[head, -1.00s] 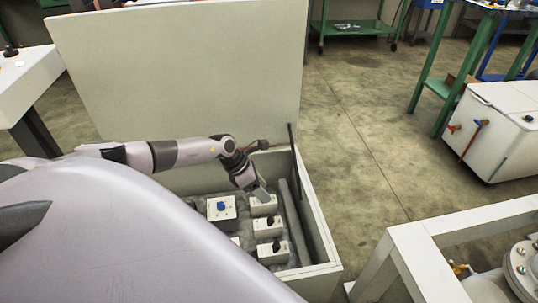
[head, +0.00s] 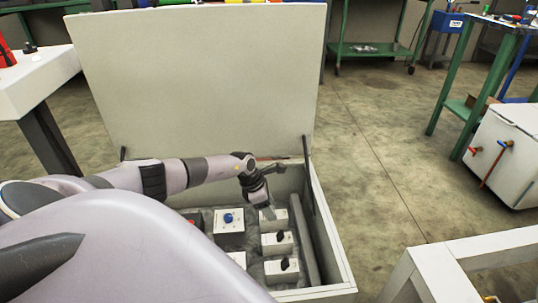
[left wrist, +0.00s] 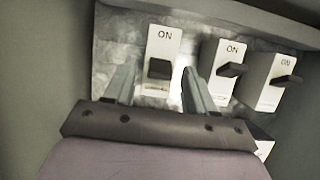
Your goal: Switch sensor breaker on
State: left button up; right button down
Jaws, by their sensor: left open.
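Three white breaker boxes with black levers stand in a row inside an open crate (head: 337,232): the far one (head: 280,224), the middle one (head: 271,248) and the near one (head: 275,277). I cannot read which is the sensor breaker. My left gripper (head: 266,212) is open at the far breaker and partly hides it. In the left wrist view, the open left gripper (left wrist: 158,78) has its fingers on either side of a breaker (left wrist: 162,45) marked ON, whose black lever (left wrist: 159,68) sits below the mark. Two more breakers marked ON stand to its right. My right gripper is not in view.
A white box with a blue knob (head: 229,227) stands left of the breakers. The crate's raised lid (head: 200,85) stands behind. A grey pipe (head: 303,240) runs along the crate's right side. A white frame (head: 450,255) stands at right.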

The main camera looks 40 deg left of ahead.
pick_arm(q)
grip_shut()
